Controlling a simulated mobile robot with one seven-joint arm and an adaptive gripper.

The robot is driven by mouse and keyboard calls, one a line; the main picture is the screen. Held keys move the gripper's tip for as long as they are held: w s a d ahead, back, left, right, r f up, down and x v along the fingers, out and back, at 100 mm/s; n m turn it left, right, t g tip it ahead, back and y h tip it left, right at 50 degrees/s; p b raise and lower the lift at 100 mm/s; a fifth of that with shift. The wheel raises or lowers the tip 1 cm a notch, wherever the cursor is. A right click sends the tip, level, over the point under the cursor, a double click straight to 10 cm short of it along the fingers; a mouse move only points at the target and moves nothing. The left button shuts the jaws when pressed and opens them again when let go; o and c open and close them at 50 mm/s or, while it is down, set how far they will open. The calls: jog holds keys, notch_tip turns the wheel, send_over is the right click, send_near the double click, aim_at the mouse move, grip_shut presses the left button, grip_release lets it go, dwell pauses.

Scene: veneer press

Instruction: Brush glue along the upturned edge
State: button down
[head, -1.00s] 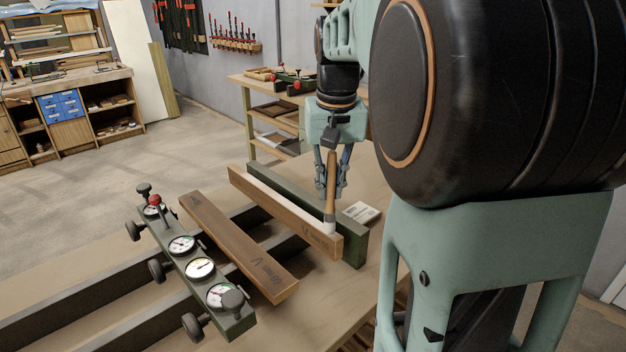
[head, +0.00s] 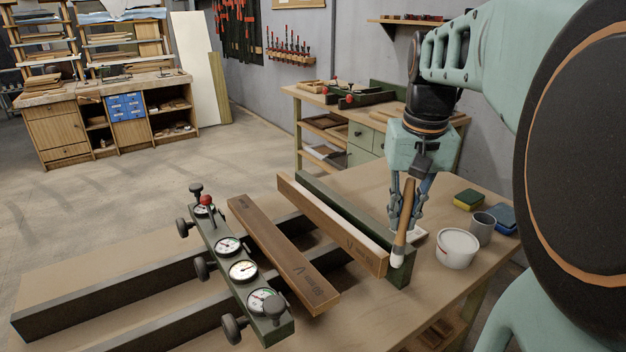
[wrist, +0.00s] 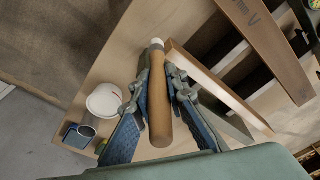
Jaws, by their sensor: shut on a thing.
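My gripper (head: 408,222) is shut on the wooden handle of a brush (head: 403,215), which hangs tilted with its white bristles down. The brush also shows in the wrist view (wrist: 160,105), between both fingers. The bristles are at the near right end of a brown board standing on edge (head: 330,222); I cannot tell whether they touch it. The board's upturned edge (head: 345,217) is whitish along its length; I cannot tell glue from bare wood. The board stands against a dark green bar (head: 399,275). A white pot (head: 457,250) stands right of the brush; it shows in the wrist view (wrist: 104,100).
A second brown board (head: 283,252) lies left of the first, beside a green clamp bar with gauges (head: 240,268). A grey cup (head: 482,228), a yellow-green sponge (head: 468,199) and a blue item (head: 504,219) stand behind the pot. The table (head: 425,310) is bare in front of the pot.

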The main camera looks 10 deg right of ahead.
jog(key=shift+s+d, duration=0.2)
jog(key=shift+s, duration=0.5)
notch_tip(320, 180, up, 6)
jog(key=p, duration=0.5)
notch_tip(320, 180, up, 3)
jog(key=p, duration=0.3)
jog(key=shift+w, duration=0.15)
dwell(0.6)
